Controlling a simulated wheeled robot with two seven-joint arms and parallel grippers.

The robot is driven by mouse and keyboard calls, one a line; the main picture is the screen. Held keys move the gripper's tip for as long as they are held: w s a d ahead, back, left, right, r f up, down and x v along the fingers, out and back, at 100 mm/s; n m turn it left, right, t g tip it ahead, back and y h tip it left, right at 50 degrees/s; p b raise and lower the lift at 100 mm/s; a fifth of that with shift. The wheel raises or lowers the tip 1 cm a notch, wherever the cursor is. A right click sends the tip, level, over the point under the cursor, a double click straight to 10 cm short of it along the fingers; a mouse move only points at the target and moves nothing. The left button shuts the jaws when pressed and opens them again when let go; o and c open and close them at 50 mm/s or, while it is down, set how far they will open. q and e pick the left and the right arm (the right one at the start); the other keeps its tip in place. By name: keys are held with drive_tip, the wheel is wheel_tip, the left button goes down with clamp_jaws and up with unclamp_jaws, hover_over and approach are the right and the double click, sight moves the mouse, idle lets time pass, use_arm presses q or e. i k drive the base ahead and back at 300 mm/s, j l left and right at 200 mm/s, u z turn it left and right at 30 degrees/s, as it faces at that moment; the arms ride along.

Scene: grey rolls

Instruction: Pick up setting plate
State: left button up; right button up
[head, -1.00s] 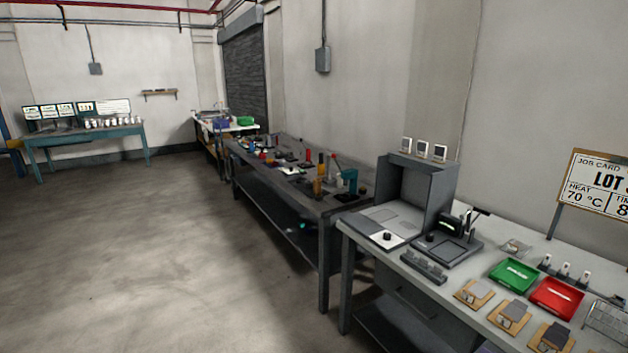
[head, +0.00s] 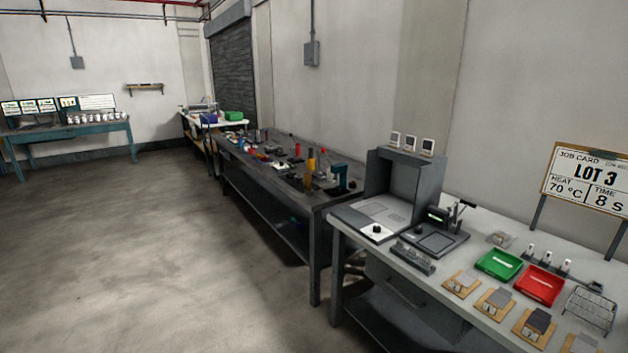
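I cannot tell for certain which thing is the setting plate. On the near grey bench (head: 398,262) at the right, several wooden blocks lie along the front edge, each with a grey piece on top; the leftmost wooden block (head: 461,283) is fully in view and the last one is cut by the bottom edge. Behind them sits a dark flat-bedded device (head: 437,240) with an upright handle. A flat panel (head: 377,231) with a black knob lies left of it. A dark slotted block (head: 413,258) lies at the bench front. Neither of my grippers is in view.
A green tray (head: 499,263), a red tray (head: 540,285) and a wire rack (head: 590,309) stand on the bench. A job card sign (head: 591,182) reads LOT 3, 70 °C, 8 s. A cluttered dark bench (head: 263,168) stands farther back. The floor (head: 150,260) at left is clear.

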sight(500, 238)
drive_tip(key=z, duration=2)
drive_tip(key=j+z, duration=0.9)
drive_tip(key=k+j+z, duration=0.15)
drive_tip(key=j+z, duration=0.15)
drive_tip(key=z, duration=0.15)
drive_tip(key=k+j+z, duration=0.15)
drive_tip(key=j+z, duration=0.15)
drive_tip(key=z, duration=0.15)
